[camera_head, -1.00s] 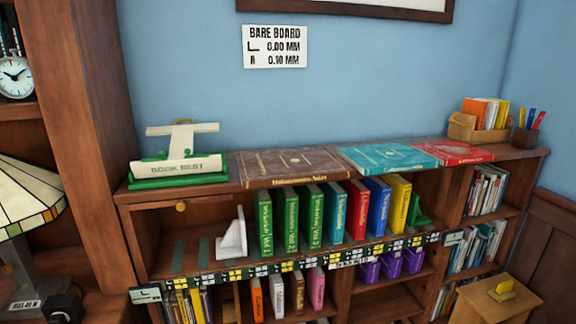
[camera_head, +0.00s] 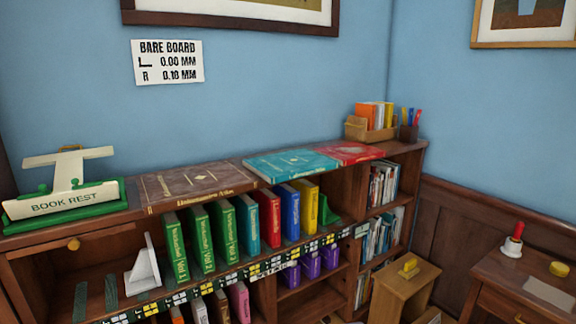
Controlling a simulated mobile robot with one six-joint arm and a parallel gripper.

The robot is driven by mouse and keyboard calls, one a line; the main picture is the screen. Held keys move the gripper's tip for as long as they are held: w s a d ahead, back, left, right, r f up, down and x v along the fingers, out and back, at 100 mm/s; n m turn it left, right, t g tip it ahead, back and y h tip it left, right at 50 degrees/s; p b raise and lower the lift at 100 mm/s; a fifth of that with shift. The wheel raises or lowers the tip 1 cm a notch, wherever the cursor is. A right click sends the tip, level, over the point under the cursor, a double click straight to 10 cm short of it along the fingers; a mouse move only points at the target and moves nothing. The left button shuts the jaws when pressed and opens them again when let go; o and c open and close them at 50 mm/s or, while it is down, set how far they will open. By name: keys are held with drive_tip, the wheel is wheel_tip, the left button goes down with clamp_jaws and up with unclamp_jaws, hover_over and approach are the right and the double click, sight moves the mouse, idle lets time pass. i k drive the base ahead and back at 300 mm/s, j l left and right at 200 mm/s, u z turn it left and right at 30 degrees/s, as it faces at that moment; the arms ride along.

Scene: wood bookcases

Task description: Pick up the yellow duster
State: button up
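A small yellow object with a raised top (camera_head: 408,267) lies on a light wooden stool (camera_head: 392,283) at the lower right; it looks like the yellow duster, but it is too small to be sure. A second yellow thing, low and rounded (camera_head: 559,268), sits on the dark wooden desk (camera_head: 490,268) at the right edge. My gripper is not in view.
A red-handled item (camera_head: 513,243) stands on the desk.

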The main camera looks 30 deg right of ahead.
sight(409, 269)
drive_tip(key=z, duration=1.95)
